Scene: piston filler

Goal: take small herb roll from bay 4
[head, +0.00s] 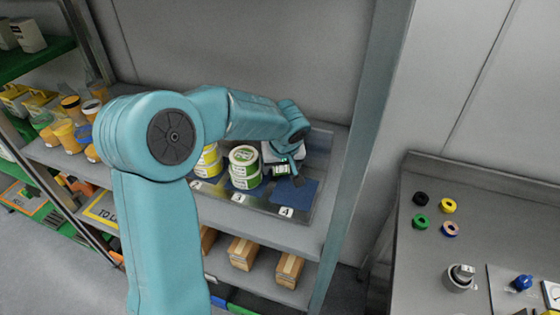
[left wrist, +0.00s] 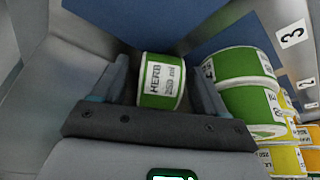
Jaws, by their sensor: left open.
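The small herb roll (left wrist: 162,82), white with a green label reading HERB 250 ml, is between the fingers of my left gripper (left wrist: 163,78) in the left wrist view. The fingers stand open on either side of it, with a visible gap on the right; contact on the left is unclear. In the head view my left gripper (head: 288,165) is over bay 4, marked by a 4 label (head: 286,212) and a blue mat (head: 298,192). Part of the herb roll (head: 281,170) shows beneath the gripper there. My right gripper is not in view.
Larger green rolls (head: 244,166) are stacked in bay 3, close beside the gripper; they also show in the left wrist view (left wrist: 243,85). Yellow rolls (head: 208,160) stand further left. A shelf post (head: 365,130) rises at the right. A bench (head: 430,260) with coloured rings stands beyond it.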

